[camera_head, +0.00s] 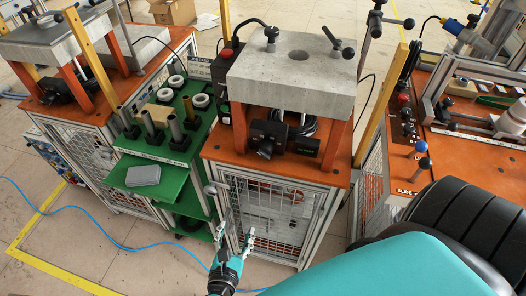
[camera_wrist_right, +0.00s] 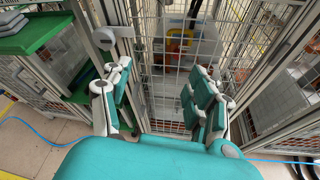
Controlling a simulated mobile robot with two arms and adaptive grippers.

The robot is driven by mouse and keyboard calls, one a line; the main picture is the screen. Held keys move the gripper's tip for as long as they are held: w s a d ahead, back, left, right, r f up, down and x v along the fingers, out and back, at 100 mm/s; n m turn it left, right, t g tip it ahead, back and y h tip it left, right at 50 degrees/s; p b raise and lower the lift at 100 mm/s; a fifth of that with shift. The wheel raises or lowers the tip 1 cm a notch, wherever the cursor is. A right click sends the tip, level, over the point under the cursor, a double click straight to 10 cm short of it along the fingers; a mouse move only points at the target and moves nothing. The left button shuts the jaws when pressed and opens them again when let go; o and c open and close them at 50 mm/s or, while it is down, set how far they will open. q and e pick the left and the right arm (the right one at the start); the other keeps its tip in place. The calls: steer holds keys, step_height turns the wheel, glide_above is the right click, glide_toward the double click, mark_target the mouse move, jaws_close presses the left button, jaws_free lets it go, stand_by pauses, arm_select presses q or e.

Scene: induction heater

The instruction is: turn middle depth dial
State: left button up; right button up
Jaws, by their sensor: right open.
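The middle machine has a thick grey block (camera_head: 290,75) above an orange top (camera_head: 225,150). Small black knobs stand on the block, one at the back (camera_head: 271,35) and one at the right (camera_head: 348,51). A black clamp-like part (camera_head: 268,136) sits below the block. I cannot tell which of these is the middle depth dial. My right gripper (camera_head: 240,224) is open and empty, low in front of the machine's mesh cage, well below the orange top. In the wrist view its spread fingers (camera_wrist_right: 160,92) face the wire mesh. My left gripper is not in view.
A green stand (camera_head: 150,178) with rings and cylinders is left of the middle machine. A mesh cage (camera_head: 270,205) and metal frame posts are close ahead of my gripper. Another orange station with levers (camera_head: 460,140) is at right. A blue cable (camera_head: 100,225) crosses the floor.

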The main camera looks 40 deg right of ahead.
mark_target(262, 156)
step_height(262, 156, up, 14)
steer(key=s+d+r+m+h, duration=0.1)
steer(key=s+d+h, duration=0.1)
steer(key=h, duration=0.3)
steer(key=b+x, duration=0.1)
steer(key=x, duration=0.4)
steer(key=b+x, duration=0.2)
steer(key=x, duration=0.4)
steer(key=b+x, duration=0.1)
steer(key=x, duration=0.5)
steer(key=shift+w+a+f, duration=0.15)
steer(key=shift+w+f, duration=0.15)
steer(key=shift+w, duration=0.05)
